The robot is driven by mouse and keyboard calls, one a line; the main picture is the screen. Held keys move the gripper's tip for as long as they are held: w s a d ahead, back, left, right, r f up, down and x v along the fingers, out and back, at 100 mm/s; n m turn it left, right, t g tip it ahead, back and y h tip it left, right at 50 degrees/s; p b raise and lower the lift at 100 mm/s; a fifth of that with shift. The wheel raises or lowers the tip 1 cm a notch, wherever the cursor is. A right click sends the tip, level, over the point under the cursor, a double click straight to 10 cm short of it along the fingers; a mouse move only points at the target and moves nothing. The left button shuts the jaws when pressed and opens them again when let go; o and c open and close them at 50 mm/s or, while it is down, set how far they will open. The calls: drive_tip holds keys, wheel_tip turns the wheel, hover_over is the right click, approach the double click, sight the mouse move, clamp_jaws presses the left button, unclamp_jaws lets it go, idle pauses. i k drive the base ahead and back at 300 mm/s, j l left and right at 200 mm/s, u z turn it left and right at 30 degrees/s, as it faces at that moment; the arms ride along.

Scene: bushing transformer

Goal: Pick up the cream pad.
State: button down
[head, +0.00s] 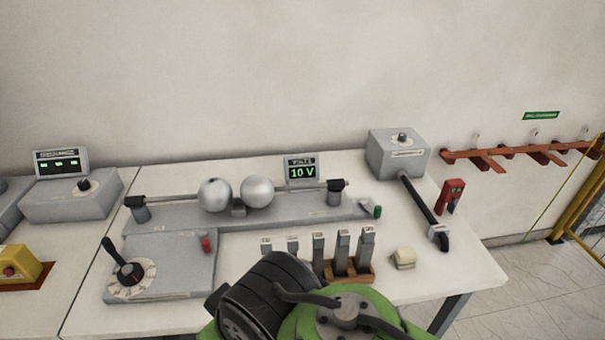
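The cream pad (404,259) is a small, pale, rounded block. It lies on the white table (440,285) near its front right part, just right of the wooden rack (362,275). Nothing covers it in the head view. My green and black arm rises at the bottom middle of the view, in front of the table and left of the pad. My gripper's fingers are not in view.
Upright grey blocks (343,250) stand in and beside the rack. A grey box (398,153) with a black rod (423,208) stands behind the pad, and a red device (450,196) right of it. Two metal spheres (257,191) sit further left. Table right of the pad is bare.

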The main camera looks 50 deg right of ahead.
sight(405, 258)
drive_tip(key=z, duration=2.75)
